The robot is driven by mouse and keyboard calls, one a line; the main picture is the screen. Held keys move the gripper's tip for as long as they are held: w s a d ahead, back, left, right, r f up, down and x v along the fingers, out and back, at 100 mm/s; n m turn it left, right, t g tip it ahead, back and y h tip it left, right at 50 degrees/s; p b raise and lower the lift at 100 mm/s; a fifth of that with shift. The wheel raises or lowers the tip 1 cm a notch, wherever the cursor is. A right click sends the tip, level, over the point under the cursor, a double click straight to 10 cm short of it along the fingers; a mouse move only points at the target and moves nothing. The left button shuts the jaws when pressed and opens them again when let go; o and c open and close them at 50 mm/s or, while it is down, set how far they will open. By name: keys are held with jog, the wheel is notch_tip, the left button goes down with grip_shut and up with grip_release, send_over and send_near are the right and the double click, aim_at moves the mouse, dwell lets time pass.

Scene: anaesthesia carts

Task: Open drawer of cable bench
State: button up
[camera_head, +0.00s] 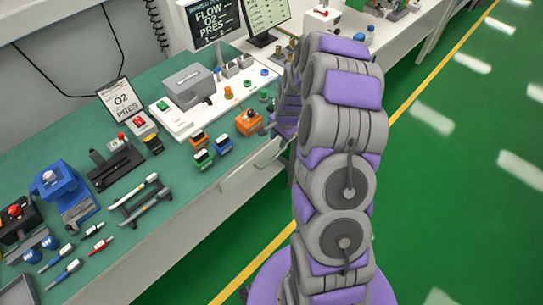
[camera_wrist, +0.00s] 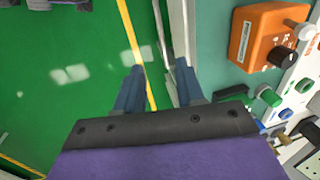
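The bench (camera_head: 75,145) has a green top and a pale front, and runs along the left of the head view. Pale drawer fronts (camera_head: 250,168) lie below its front edge, and they look closed. In the wrist view the bench's pale edge (camera_wrist: 182,25) runs up beside the green top. My gripper (camera_wrist: 160,85) is open, with two dark blue-grey fingers apart and nothing seen between them but floor and the bench's edge. The right finger overlaps that edge in the picture; contact cannot be told. In the head view my arm hides the gripper and part of the bench front.
An orange box with a knob (camera_wrist: 262,38) stands on the bench near the edge. Small orange, blue and green devices (camera_head: 203,155) and a blue unit (camera_head: 62,190) also stand there. Monitors (camera_head: 210,20) are at the back. The green floor (camera_head: 470,180) on the right is clear.

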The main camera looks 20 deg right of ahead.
jog(key=b, duration=0.1)
send_over(271, 160)
jog(key=s, duration=0.2)
notch_tip(271, 160, down, 10)
jog(key=f, duration=0.1)
jog(key=w+f+b, duration=0.1)
jog(key=f, duration=0.3)
jog(key=shift+w+d, duration=0.25)
jog(key=shift+d, duration=0.05)
jog(key=shift+a+f, duration=0.1)
jog(key=shift+a, duration=0.4)
jog(key=shift+d, duration=0.25)
grip_shut()
